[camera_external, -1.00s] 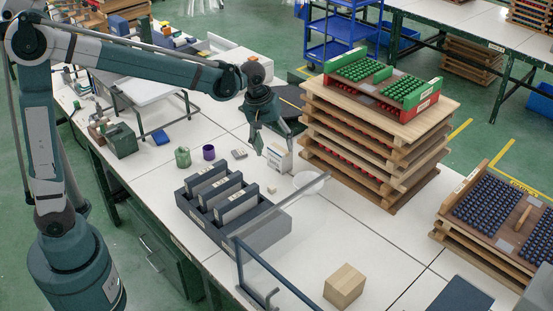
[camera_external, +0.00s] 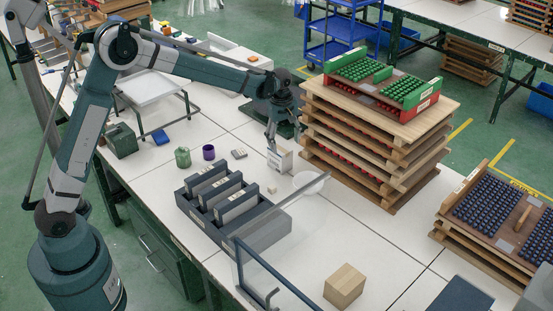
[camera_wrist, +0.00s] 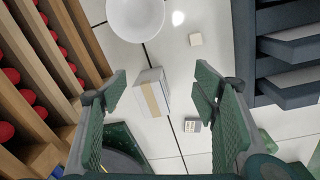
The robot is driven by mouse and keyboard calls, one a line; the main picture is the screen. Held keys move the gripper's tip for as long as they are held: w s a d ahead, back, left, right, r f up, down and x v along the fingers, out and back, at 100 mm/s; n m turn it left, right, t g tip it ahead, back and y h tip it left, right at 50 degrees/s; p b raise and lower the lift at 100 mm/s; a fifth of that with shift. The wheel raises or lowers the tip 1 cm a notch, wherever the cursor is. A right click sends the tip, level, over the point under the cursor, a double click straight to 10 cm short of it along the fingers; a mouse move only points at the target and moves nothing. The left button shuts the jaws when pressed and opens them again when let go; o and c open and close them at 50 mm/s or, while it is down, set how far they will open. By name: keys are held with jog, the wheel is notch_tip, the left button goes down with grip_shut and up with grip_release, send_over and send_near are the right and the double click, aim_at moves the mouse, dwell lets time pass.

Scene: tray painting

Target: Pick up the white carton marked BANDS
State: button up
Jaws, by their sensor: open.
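The white carton (camera_external: 284,160) stands on the white bench beside the stack of wooden trays. Its lettering is too small to read. In the wrist view the carton (camera_wrist: 160,84) shows a tan strip along its top and lies between my fingers, nearer the left one. My gripper (camera_external: 271,141) is open and points down at the carton, close above or around it. In the wrist view the gripper (camera_wrist: 160,80) has both green fingers spread wide with a gap on each side of the carton. Whether the tips are below its top, I cannot tell.
The tray stack (camera_external: 335,150) rises close on the right. A white bowl (camera_external: 308,182) stands near the carton. A dark divided rack (camera_external: 265,228), a small wooden block (camera_external: 272,190), a small grey box (camera_external: 239,154), a purple cup (camera_external: 208,152) and a green cup (camera_external: 182,157) are around.

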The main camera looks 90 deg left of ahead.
aim_at(280, 148)
jog(key=a+f+n, duration=0.1)
jog(key=a+f, duration=0.2)
jog(key=s+a+f+n, duration=0.1)
jog(key=a+f, duration=0.2)
jog(key=a, duration=0.1)
jog(key=s+a+f+n, duration=0.1)
jog(key=a+f, duration=0.2)
jog(key=f, duration=0.1)
jog(key=shift+s+a+n+g+h, duration=0.15)
jog(key=shift+a+n+g+h, duration=0.15)
jog(key=shift+a+g, duration=0.1)
jog(key=shift+f, duration=1.3)
jog(key=shift+b, duration=0.3)
jog(key=shift+f+b, duration=0.45)
jog(key=shift+f, duration=2.15)
jog(key=c, duration=1.1)
